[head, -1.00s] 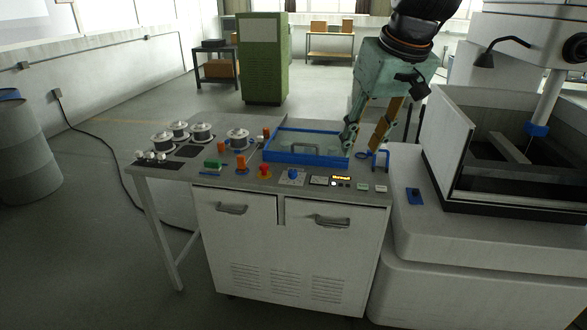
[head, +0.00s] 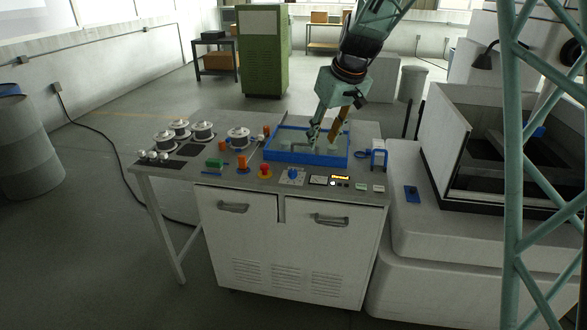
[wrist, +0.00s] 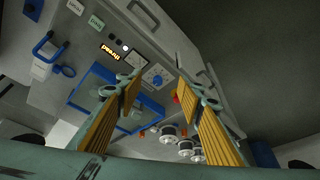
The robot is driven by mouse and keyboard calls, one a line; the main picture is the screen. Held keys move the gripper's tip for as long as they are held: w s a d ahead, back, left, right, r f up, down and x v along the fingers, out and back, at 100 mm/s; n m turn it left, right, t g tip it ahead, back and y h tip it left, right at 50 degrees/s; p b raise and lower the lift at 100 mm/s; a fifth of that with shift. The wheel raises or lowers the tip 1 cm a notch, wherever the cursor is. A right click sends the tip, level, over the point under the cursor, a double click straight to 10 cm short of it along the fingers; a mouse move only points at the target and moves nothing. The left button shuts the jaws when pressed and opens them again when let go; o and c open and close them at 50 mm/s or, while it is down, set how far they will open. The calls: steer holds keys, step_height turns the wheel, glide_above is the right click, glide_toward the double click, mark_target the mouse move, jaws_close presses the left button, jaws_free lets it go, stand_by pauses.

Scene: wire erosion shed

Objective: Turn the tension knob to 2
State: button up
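The tension knob (head: 292,174) is a small blue knob on a white dial plate at the front edge of the bench top. In the wrist view the knob (wrist: 157,80) shows between and beyond my finger ends, on its marked dial. The dial's figures are too small to read. My gripper (head: 324,143) is open, with its two fingers apart and nothing between them. It points down over the blue-rimmed tray, behind and to the right of the knob, and does not touch the knob.
The blue-rimmed tray (head: 268,151) lies behind the knob. A red stop button (head: 265,168) is left of it; a gauge (head: 318,180) and lit display (head: 341,178) are right. A blue bracket (head: 379,158) stands at the right. Wire spools (head: 203,131) stand at left.

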steer(key=n+p, duration=0.2)
steer(key=p, duration=0.2)
glide_toward(293, 171)
steer(key=v, duration=0.5)
steer(key=shift+d+f, duration=0.15)
steer(key=shift+d, duration=0.05)
steer(key=shift+f, duration=0.15)
steer(key=shift+x, duration=6.75)
steer(key=shift+a, duration=0.2)
steer(key=shift+c, duration=0.4)
steer(key=c, duration=0.8)
